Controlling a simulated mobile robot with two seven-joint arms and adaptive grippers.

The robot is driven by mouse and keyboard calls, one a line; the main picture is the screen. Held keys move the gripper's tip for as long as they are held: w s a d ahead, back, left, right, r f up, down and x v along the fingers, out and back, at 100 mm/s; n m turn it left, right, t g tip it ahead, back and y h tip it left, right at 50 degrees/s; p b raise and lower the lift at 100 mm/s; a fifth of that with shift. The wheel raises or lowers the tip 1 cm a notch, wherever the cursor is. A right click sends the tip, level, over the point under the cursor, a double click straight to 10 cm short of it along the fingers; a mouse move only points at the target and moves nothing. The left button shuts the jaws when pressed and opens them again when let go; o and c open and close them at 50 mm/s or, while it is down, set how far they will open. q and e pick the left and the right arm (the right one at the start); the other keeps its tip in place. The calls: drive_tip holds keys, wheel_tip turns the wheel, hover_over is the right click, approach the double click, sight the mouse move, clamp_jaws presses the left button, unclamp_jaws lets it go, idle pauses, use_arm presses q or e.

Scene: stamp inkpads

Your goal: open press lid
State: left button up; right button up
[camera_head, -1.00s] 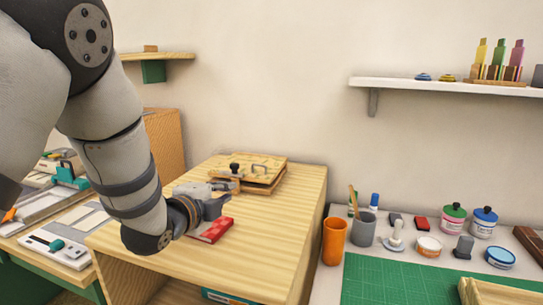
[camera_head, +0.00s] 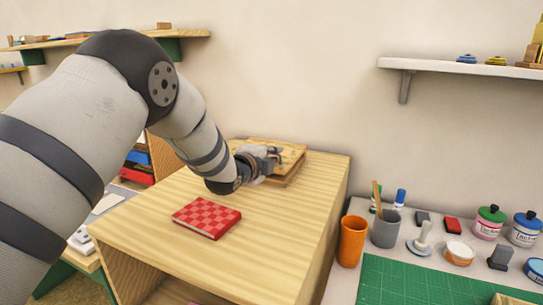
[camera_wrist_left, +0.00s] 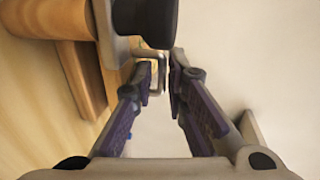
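The wooden press (camera_head: 293,158) lies on the cabinet top near the wall, its lid board lying flat over the base and partly hidden by my gripper. My left gripper (camera_head: 270,157) is at the lid's upper side. In the left wrist view, the lid's edge (camera_wrist_left: 55,18) and a dark round knob (camera_wrist_left: 146,20) show at the top left, close to the fingers. A thin metal handle (camera_wrist_left: 158,68) shows at the gap between the fingertips. The fingers (camera_wrist_left: 160,75) stand apart, and I see no firm contact with the handle. My right gripper is not in view.
A red checked book (camera_head: 207,217) lies on the cabinet top (camera_head: 285,235), in front of the press. To the right, a lower table holds an orange cup (camera_head: 352,242), a grey cup (camera_head: 385,230), ink jars and a green mat (camera_head: 410,283). A shelf (camera_head: 465,68) hangs above.

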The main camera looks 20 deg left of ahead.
use_arm(q)
drive_tip(key=shift+r, duration=0.1)
clamp_jaws()
drive_tip(key=shift+r, duration=0.15)
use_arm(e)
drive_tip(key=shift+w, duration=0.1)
use_arm(q)
drive_tip(key=shift+w+r+g, duration=0.25)
drive_tip(key=shift+r+g, duration=0.45)
drive_tip(key=shift+r, duration=0.25)
drive_tip(key=w+r+g+b, duration=0.1)
drive_tip(key=g, duration=0.1)
drive_tip(key=w+r+g+b, duration=0.1)
drive_tip(key=r+g, duration=0.1)
drive_tip(key=shift+w+r+b, duration=0.3)
drive_tip(key=shift+w+b, duration=0.05)
drive_tip(key=shift+w, duration=0.05)
drive_tip(key=shift+w+d+r+b, duration=0.1)
drive_tip(key=shift+w+r+b, duration=0.2)
drive_tip(key=shift+r, duration=0.35)
drive_tip(key=shift+w+r+b, duration=0.15)
drive_tip(key=shift+w+r, duration=0.15)
drive_tip(key=shift+r, duration=0.35)
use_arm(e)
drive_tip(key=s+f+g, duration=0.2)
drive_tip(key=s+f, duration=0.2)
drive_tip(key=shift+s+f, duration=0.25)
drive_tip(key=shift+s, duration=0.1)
